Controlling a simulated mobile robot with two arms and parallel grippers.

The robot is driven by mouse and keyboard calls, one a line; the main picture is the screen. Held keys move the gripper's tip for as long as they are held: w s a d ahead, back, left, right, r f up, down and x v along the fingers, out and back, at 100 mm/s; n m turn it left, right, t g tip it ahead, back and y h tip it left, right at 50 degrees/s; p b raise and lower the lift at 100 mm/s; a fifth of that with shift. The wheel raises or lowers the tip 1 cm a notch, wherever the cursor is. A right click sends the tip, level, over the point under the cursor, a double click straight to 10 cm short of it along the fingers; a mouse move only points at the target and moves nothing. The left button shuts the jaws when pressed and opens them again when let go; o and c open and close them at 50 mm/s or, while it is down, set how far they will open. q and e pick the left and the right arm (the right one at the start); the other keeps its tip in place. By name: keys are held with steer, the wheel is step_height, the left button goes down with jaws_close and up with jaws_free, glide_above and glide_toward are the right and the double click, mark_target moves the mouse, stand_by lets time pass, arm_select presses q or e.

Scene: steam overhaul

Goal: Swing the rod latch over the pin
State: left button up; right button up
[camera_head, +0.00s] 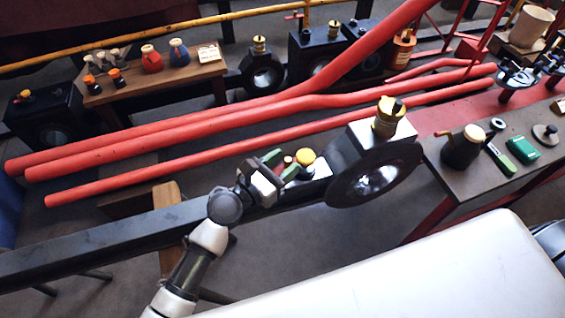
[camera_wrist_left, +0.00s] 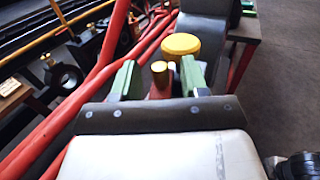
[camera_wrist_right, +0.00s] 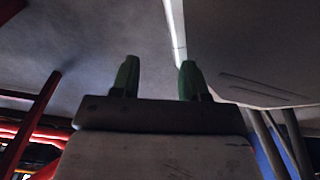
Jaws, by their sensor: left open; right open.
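My left gripper (camera_head: 281,165) is open, with its green fingers at the dark bar, just left of the black block with the round lens-like end. In the left wrist view, a small red piece with a brass round top (camera_wrist_left: 160,74) stands between the open fingers, apparently not gripped. A yellow round cap (camera_wrist_left: 180,44) lies just beyond it; it also shows in the head view (camera_head: 306,157). I cannot tell for sure which of these is the rod latch and which the pin. My right gripper (camera_wrist_right: 157,80) is open and empty in the right wrist view, away from the work.
The dark bar (camera_head: 120,240) runs below several red pipes (camera_head: 170,140). The black block with a brass cap (camera_head: 375,155) stands right of the gripper. A workbench (camera_head: 485,180) at right holds a dark pot, green-handled tool and green box. A wooden bench with small bottles (camera_head: 170,80) stands behind.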

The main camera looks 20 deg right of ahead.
arm_select(q)
jaws_close()
arm_select(e)
steer(key=shift+f, duration=0.1)
arm_select(q)
steer(key=m+g+h+b, duration=0.1)
steer(key=g, duration=0.1)
steer(key=shift+m+g, duration=0.3)
steer(key=shift+m, duration=0.1)
steer(key=shift+s+m+g, duration=0.15)
steer(key=shift+m+g, duration=0.15)
arm_select(e)
steer(key=w+r, duration=0.1)
steer(key=w, duration=0.1)
steer(key=w+r, duration=0.1)
steer(key=shift+w+a+r, duration=0.3)
steer(key=shift+w, duration=0.1)
arm_select(q)
jaws_free()
steer(key=shift+r, duration=0.1)
